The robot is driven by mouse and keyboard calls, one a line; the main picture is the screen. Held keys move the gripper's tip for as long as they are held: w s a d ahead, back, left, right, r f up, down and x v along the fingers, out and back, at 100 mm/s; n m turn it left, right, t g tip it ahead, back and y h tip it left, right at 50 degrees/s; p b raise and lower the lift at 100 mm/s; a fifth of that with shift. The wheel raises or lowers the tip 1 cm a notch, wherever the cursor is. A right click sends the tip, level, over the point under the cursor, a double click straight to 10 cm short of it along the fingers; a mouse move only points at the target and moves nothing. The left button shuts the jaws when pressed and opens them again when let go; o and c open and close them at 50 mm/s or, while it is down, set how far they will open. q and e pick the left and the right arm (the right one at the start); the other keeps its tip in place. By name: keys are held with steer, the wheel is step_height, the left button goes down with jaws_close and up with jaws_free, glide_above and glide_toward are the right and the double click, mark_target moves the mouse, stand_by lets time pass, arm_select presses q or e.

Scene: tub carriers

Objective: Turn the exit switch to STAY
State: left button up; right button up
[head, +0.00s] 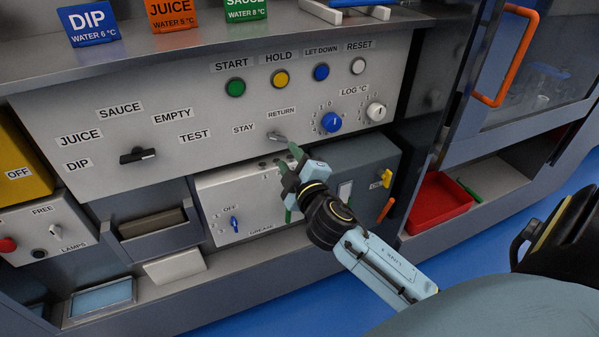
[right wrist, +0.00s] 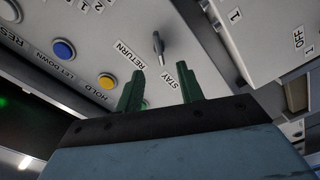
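The exit switch (head: 277,137) is a small grey lever on the pale panel, below the RETURN label (head: 281,111) and right of the STAY label (head: 243,128). The lever also shows in the right wrist view (right wrist: 157,43), past the fingertips and between the two labels. I cannot tell for sure which label it points to. My right gripper (head: 288,160) is just below the lever in the head view. Its two green fingers (right wrist: 160,70) are apart with nothing between them, and they do not appear to touch the lever. My left gripper is not in view.
A black selector knob (head: 138,155) is at the left of the panel. Blue (head: 331,122) and white (head: 376,111) LOG knobs are right of the lever. Coloured buttons sit above. A GREASE box (head: 215,195) is below. A red tray (head: 436,200) lies at the right.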

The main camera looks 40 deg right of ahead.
steer(key=v, duration=0.5)
steer(key=shift+s+a, duration=0.1)
steer(key=shift+s, duration=0.2)
step_height(320, 180, down, 20)
steer(key=s+g+y, duration=0.2)
steer(key=g, duration=0.3)
steer(key=s+f+m+g, duration=0.1)
steer(key=s+f+g, duration=0.1)
steer(key=s+f, duration=0.45)
steer(key=s+f+m+g, duration=0.1)
steer(key=s+f+g, duration=0.15)
steer(key=f, duration=0.75)
steer(key=s+f+m+g, duration=0.1)
steer(key=s+f+g, duration=0.1)
steer(key=s+f, duration=0.3)
steer(key=s+f+m+g, duration=0.2)
steer(key=s+f, duration=0.4)
steer(key=s, duration=0.8)
steer(key=s+f+m+g+y, duration=0.1)
steer(key=s+f+g, duration=0.2)
steer(key=s, duration=0.6)
step_height(320, 180, down, 3)
steer(key=shift+s+d+r+m, duration=0.1)
steer(key=shift+s+d+m, duration=0.15)
steer(key=shift+m, duration=0.05)
